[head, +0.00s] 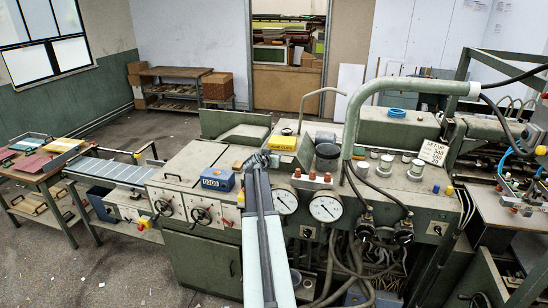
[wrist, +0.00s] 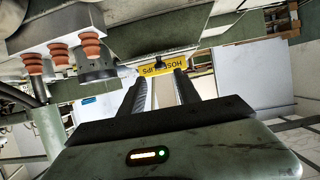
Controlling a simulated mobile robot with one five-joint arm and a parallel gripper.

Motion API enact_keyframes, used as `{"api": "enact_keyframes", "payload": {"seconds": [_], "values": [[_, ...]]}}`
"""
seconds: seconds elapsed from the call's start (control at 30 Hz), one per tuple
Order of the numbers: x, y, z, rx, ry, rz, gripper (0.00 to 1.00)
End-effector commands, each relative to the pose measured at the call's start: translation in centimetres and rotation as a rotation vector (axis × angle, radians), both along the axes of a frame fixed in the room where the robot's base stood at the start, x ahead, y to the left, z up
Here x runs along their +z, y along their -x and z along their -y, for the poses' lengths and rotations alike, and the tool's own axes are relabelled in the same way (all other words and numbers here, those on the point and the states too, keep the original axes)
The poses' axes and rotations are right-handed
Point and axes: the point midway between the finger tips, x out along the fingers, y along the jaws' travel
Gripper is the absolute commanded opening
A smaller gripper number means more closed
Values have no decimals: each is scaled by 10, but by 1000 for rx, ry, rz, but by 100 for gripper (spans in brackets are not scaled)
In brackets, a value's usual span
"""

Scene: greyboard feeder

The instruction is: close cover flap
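I cannot tell for sure which part is the cover flap. A green panel (head: 234,122) stands up at the back left of the machine top, and flat grey-green plates (head: 190,157) lie in front of it. My gripper (head: 262,157) is over the machine top, near the yellow hose clips box (head: 283,142). In the wrist view my gripper (wrist: 163,82) has its two fingers apart, with nothing seen between them.
A blue box (head: 217,179) sits left of my gripper. A thick green pipe (head: 352,118) arches over the machine. Floor at the left back is open.

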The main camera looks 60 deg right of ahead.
Motion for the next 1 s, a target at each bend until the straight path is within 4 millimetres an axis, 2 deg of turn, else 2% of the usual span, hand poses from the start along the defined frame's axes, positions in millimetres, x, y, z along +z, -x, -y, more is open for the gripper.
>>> {"api": "enact_keyframes", "payload": {"seconds": [0.03, 0.2, 0.3, 0.5, 0.53, 0.67, 1.0], "values": [[-8, -5, 12, 0, 0, 0, 39], [-19, -14, 38, 1, 0, 0, 39], [-21, -16, 45, 1, 0, 0, 39], [-20, -16, 45, 2, -1, 0, 39], [-20, -16, 45, 2, -1, 0, 36], [-20, -16, 44, 2, -1, 0, 0], [-20, -16, 44, 2, -1, 0, 0]]}}
